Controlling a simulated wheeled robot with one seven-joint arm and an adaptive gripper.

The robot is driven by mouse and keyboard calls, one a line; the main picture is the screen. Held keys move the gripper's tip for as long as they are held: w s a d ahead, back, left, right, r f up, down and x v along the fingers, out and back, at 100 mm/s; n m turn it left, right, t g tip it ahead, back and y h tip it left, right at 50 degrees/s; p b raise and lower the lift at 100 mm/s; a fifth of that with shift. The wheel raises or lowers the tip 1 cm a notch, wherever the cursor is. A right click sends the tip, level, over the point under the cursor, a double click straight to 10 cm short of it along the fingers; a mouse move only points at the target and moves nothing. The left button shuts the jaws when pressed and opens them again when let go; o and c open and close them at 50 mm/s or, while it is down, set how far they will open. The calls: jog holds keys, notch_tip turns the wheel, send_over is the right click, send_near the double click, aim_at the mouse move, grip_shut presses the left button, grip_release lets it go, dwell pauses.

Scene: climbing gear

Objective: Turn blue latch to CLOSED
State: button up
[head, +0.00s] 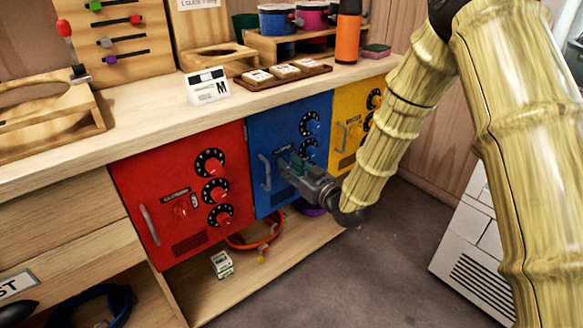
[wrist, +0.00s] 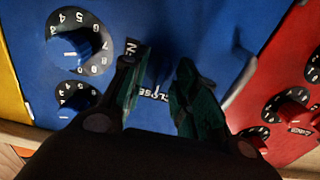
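The blue cabinet door (head: 262,135) stands between the red and yellow doors. My gripper (head: 288,166) is in front of its middle, right of the door's handle (head: 265,172). In the wrist view, my gripper (wrist: 164,68) has its two dark green fingers apart, close to the blue panel (wrist: 185,25). A white label reading about "CLOSED" (wrist: 153,92) shows between the fingers, and another label's end (wrist: 131,47) shows by the left finger. The blue latch itself is not clearly visible; the fingers cover that area. I cannot tell whether they touch it.
Blue dials (wrist: 75,42) sit beside the fingers. The red door (head: 150,180) and yellow door (head: 350,105) have similar handles and dials. The wooden counter (head: 130,120) above carries a card, tray and cups. An orange ring (head: 255,240) lies on the shelf below. The floor in front is clear.

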jog(key=v, duration=1.2)
jog(key=shift+f, duration=0.1)
jog(key=s+d+f+m+g+h, duration=0.2)
jog(key=s+f, duration=0.3)
jog(key=f, duration=0.4)
jog(key=s+d+f+m+g+h, duration=0.1)
jog(key=s+d+f+g+h, duration=0.2)
jog(key=f, duration=0.6)
jog(key=s+d+f+m+g+h, duration=0.1)
jog(key=s+d+f+m+h, duration=0.1)
jog(key=s+f, duration=0.55)
jog(key=s+d+f+m+g+h, duration=0.1)
jog(key=s+d+f+g, duration=0.15)
jog(key=s+f, duration=0.4)
jog(key=s+d+f+m+g+h, duration=0.1)
jog(key=s+d+f+g+h, duration=0.15)
jog(key=s, duration=0.65)
jog(key=s+d+f+m+g, duration=0.1)
jog(key=s+f+g, duration=0.2)
jog(key=s+f, duration=0.35)
notch_tip(320, 180, up, 30)
jog(key=s+p, duration=0.1)
jog(key=p, duration=2.7)
jog(key=shift+s+d, duration=0.2)
jog(key=shift+s, duration=0.2)
jog(key=shift+r, duration=0.1)
